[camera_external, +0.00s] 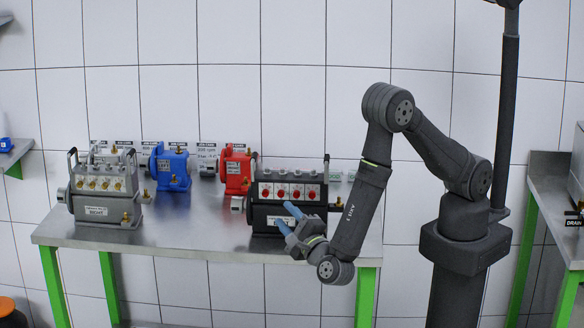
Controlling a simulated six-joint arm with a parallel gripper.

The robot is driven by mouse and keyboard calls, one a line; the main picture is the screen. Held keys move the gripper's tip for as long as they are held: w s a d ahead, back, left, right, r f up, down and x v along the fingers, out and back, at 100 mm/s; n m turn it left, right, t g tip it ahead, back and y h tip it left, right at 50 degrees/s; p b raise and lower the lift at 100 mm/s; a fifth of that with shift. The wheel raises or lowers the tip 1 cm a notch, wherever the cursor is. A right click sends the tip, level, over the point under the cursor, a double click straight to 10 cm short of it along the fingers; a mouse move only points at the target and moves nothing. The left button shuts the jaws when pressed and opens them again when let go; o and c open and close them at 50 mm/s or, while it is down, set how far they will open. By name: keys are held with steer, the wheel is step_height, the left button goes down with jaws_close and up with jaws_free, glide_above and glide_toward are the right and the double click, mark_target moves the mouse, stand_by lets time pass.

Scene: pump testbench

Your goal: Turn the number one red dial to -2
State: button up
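The black pump unit (262,216) stands on the right part of the steel table. A row of several small red dials (282,191) on white plates runs along its upper front. The numbers and scale marks on the dials are too small to read, so I cannot tell which is number one or where it points. My gripper (287,218) is in front of the black unit, just below the dial row. Its two blue fingertips are apart with nothing visible between them. I cannot tell whether a fingertip touches the unit. My gripper hides part of the unit's lower right front.
The steel table (190,239) also holds a grey unit with brass knobs (100,193) at left, a blue pump (171,168) and a red pump (237,171) behind. The black unit has an upright handle (326,178). The table's front middle is clear. Another bench (548,190) stands at right.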

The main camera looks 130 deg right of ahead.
mark_target(267, 195)
steer(key=x, duration=0.8)
steer(key=shift+c, duration=0.5)
jaws_close()
